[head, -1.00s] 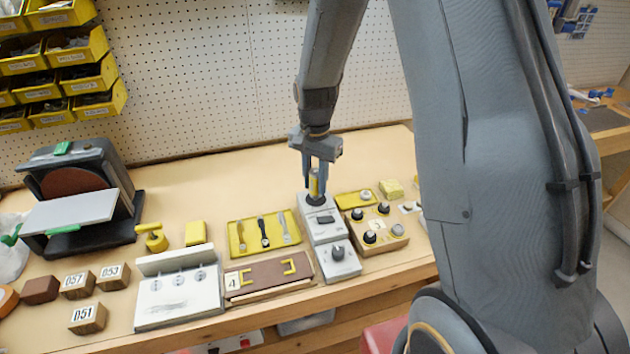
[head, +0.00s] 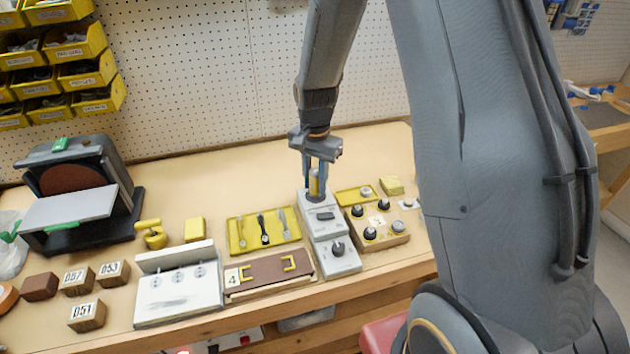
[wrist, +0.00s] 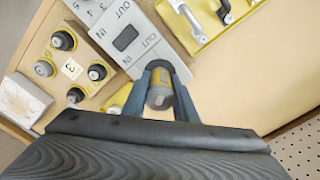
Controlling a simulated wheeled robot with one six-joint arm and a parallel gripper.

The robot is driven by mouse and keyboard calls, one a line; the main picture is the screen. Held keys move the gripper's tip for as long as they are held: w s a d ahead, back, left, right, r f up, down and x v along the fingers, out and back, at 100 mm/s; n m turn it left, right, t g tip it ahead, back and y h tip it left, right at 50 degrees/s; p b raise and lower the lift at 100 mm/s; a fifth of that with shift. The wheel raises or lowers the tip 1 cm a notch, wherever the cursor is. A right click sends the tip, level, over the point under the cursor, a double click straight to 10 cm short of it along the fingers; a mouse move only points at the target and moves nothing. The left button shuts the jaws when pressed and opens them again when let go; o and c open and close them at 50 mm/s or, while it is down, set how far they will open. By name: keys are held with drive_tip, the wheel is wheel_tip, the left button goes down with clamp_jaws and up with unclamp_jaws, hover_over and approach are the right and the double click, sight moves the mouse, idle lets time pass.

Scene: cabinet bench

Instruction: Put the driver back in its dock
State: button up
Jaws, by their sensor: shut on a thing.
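The driver (head: 313,184) is an upright yellow cylinder with dark bands, at the back end of a grey dock unit (head: 330,229). My gripper (head: 315,188) points down and is shut on the driver. The wrist view shows the driver (wrist: 160,97) end-on between the two fingers (wrist: 162,95), over the end of the dock unit (wrist: 128,36) beyond its IN and OUT labels. The driver's lower end and the dock opening are hidden, so I cannot tell how deep it sits.
A yellow tool tray (head: 263,247) lies left of the dock, and a wooden knob box (head: 378,244) stands close on its right. A brown board with yellow handles (head: 268,282) is in front of the tray. The bench behind the tray is clear.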

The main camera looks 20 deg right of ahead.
sight(315, 172)
drive_tip(key=shift+f, duration=0.8)
idle(0.9)
drive_tip(key=o, duration=1.3)
drive_tip(key=shift+r+p, duration=2.35)
drive_tip(key=shift+r, duration=1.15)
